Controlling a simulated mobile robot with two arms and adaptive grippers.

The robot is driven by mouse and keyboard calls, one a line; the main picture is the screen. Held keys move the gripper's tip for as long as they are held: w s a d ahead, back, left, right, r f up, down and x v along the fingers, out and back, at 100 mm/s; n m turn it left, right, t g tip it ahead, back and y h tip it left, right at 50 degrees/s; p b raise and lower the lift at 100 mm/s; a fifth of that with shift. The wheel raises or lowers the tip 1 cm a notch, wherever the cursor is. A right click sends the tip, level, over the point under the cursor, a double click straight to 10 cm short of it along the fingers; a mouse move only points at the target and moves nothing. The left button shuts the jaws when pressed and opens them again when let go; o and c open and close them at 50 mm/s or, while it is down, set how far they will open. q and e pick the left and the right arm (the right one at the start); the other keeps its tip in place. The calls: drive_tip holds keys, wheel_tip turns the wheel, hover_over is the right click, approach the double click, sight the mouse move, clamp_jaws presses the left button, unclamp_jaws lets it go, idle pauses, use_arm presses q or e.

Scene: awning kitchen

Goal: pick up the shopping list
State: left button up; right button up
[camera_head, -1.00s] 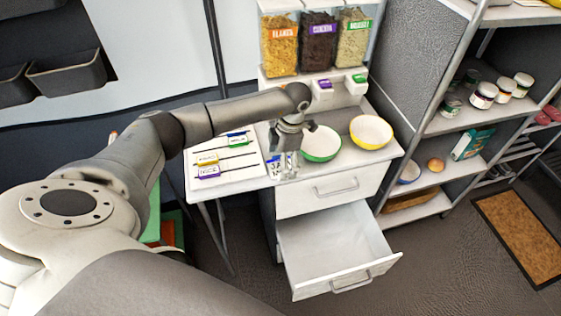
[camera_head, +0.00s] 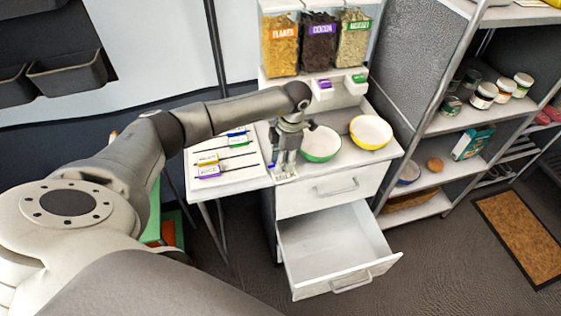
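My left gripper (camera_head: 285,163) points down over the drawer unit's front left corner. Its two fingers look apart, with nothing clearly held between them. A small white piece with dark lettering (camera_head: 284,175) lies at the fingertips, partly hidden by them. I cannot tell whether they touch it. To its left, a white slotted board (camera_head: 228,182) with yellow, purple and blue labelled sliders lies on the side table. I cannot tell for sure which of these two is the shopping list. My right gripper is not in view.
A green bowl (camera_head: 321,144) stands just right of the gripper, with a yellow bowl (camera_head: 370,132) beyond it. Cereal dispensers (camera_head: 320,45) stand behind. The lower drawer (camera_head: 333,243) is pulled open. A shelf rack (camera_head: 455,122) with jars stands at the right.

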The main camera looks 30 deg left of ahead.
use_arm(q)
drive_tip(key=shift+s+d+f, duration=0.15)
drive_tip(key=shift+s+f, duration=0.1)
drive_tip(key=shift+f, duration=0.05)
clamp_jaws()
drive_tip(key=shift+r, duration=0.15)
idle(0.3)
